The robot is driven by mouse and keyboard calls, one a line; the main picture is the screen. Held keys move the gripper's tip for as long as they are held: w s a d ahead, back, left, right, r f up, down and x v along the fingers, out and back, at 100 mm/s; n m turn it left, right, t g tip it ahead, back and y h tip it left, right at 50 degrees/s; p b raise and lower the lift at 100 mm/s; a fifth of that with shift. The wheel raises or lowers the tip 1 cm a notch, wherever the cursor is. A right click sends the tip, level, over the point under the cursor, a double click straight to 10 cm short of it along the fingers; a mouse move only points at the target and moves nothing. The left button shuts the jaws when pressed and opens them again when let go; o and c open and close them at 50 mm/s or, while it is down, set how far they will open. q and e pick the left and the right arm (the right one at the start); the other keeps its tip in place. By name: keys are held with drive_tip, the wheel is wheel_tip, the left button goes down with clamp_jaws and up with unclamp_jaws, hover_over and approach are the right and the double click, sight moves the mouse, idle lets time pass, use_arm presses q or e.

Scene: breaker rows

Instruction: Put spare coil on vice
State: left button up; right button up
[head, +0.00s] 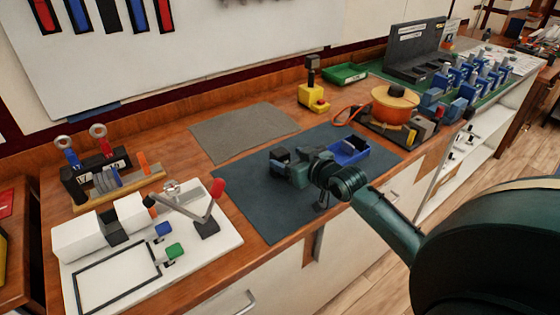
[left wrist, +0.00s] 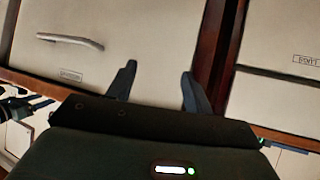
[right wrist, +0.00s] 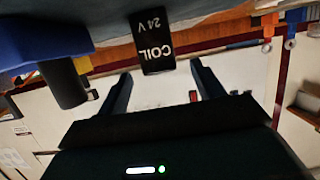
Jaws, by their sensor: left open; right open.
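The spare coil (right wrist: 153,42) is a black block marked "COIL 24V", upside down in the right wrist view. It stands over the blue mat (head: 265,215), just ahead of my right gripper (right wrist: 161,69), in line with the gap. In the head view the coil (head: 279,155) shows at the left end of my right gripper (head: 288,166). That gripper is open; I cannot tell if its fingers touch the coil. A fixture with white jaw blocks (head: 82,235), which looks like the vice, stands at lower left. My left gripper (left wrist: 158,68) is open and empty before a cabinet front.
A lever with a red knob (head: 217,188) rises from the fixture's white base. The grey mat (head: 243,132) is clear.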

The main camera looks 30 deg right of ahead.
sight(285, 156)
drive_tip(key=shift+x, duration=1.65)
drive_tip(key=shift+d, duration=0.1)
